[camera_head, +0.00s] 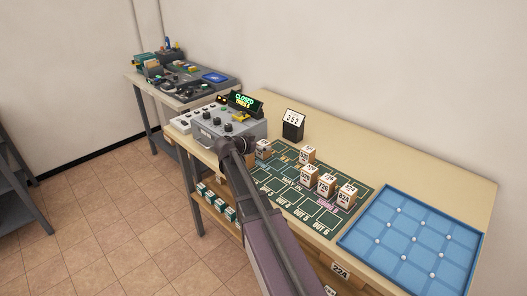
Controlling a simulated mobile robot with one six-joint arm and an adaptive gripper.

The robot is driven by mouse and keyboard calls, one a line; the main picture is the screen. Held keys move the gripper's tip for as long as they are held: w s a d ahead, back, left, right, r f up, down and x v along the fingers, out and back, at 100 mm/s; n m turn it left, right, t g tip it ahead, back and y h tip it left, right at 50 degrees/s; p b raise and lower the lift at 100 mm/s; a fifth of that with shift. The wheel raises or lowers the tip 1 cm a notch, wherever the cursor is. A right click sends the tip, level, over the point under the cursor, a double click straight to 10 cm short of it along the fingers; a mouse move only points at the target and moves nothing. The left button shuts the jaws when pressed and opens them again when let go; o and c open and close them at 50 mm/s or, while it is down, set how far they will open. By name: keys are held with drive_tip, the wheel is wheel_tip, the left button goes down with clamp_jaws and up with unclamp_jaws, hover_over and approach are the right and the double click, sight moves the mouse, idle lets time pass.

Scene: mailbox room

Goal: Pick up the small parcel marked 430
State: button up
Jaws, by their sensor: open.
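Several small brown parcels with white labelled faces stand on a green mat (322,221) on the long table. One parcel (307,154) is at the back. A closer group has a left parcel (305,173), a middle parcel (326,184) and a right parcel (347,195). Another parcel (264,149) stands at the left, close to my arm. The labels are too small to read surely, so I cannot tell which is marked 430. My arm rises from the bottom across the table's front edge and hides part of the mat. I cannot make out my gripper.
A grey control box (205,124) with knobs and a lit sign reading CLOSED (245,101) stands left of the mat. A dark stand with a number card (293,124) is behind it. A blue tray (376,263) with white knobs lies right. A second cluttered table (190,98) stands farther back.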

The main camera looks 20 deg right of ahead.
sight(261, 144)
drive_tip(key=c, duration=1.2)
drive_tip(key=shift+r, duration=0.1)
drive_tip(key=shift+c, duration=0.2)
wheel_tip(261, 144, up, 3)
drive_tip(key=p, duration=0.3)
drive_tip(key=shift+r+p, duration=0.15)
drive_tip(key=shift+p, duration=0.15)
drive_tip(key=s+a, duration=0.1)
drive_tip(key=s, duration=0.7)
drive_tip(key=s+a+r+p, duration=0.1)
drive_tip(key=s, duration=0.6)
drive_tip(key=shift+s+a+r, duration=0.25)
drive_tip(key=shift+s+a, duration=0.1)
